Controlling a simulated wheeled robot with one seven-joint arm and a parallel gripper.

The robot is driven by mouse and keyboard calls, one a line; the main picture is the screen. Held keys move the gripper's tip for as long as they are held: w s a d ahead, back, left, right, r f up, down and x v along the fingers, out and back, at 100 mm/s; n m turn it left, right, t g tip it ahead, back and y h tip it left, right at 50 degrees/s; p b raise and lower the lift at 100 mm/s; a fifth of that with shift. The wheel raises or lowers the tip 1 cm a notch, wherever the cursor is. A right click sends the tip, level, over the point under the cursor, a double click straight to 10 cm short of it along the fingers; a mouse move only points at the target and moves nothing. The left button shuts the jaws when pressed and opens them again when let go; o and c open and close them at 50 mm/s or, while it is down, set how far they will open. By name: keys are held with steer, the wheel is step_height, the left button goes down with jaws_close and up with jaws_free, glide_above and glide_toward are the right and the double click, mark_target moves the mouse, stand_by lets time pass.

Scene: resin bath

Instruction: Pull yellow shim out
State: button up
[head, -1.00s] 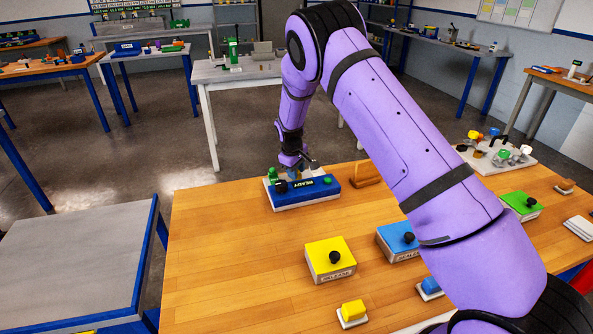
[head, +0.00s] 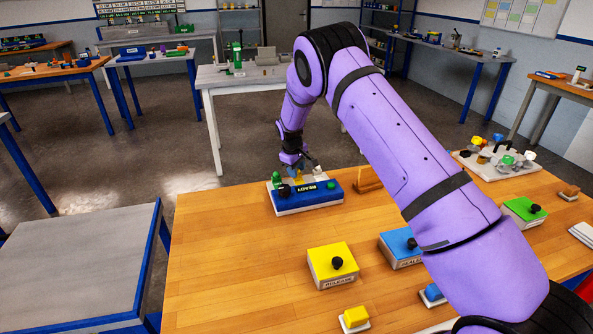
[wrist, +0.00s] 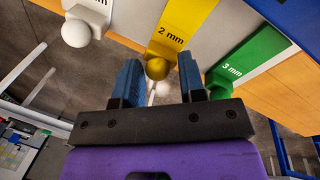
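The yellow shim (wrist: 180,28), marked 2 mm, ends in a round yellow knob (wrist: 157,69). In the wrist view the knob shows between the blue fingertips of my gripper (wrist: 158,75), closer to the left finger. The fingers stand apart with a gap on the right of the knob; I cannot tell whether the left one touches it. In the head view my gripper (head: 299,168) is low over the back of the blue unit (head: 306,194) labelled READY, and a small bit of yellow (head: 297,174) shows below it.
A white shim (wrist: 91,15) and a green 3 mm shim (wrist: 252,58) flank the yellow one. The table's left part is clear.

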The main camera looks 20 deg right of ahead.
mark_target(293, 181)
steer(key=shift+o, duration=0.8)
step_height(293, 181, up, 11)
steer(key=s+a, duration=0.1)
steer(key=shift+a+f, duration=0.2)
steer(key=shift+a, duration=0.15)
steer(key=shift+s, duration=0.1)
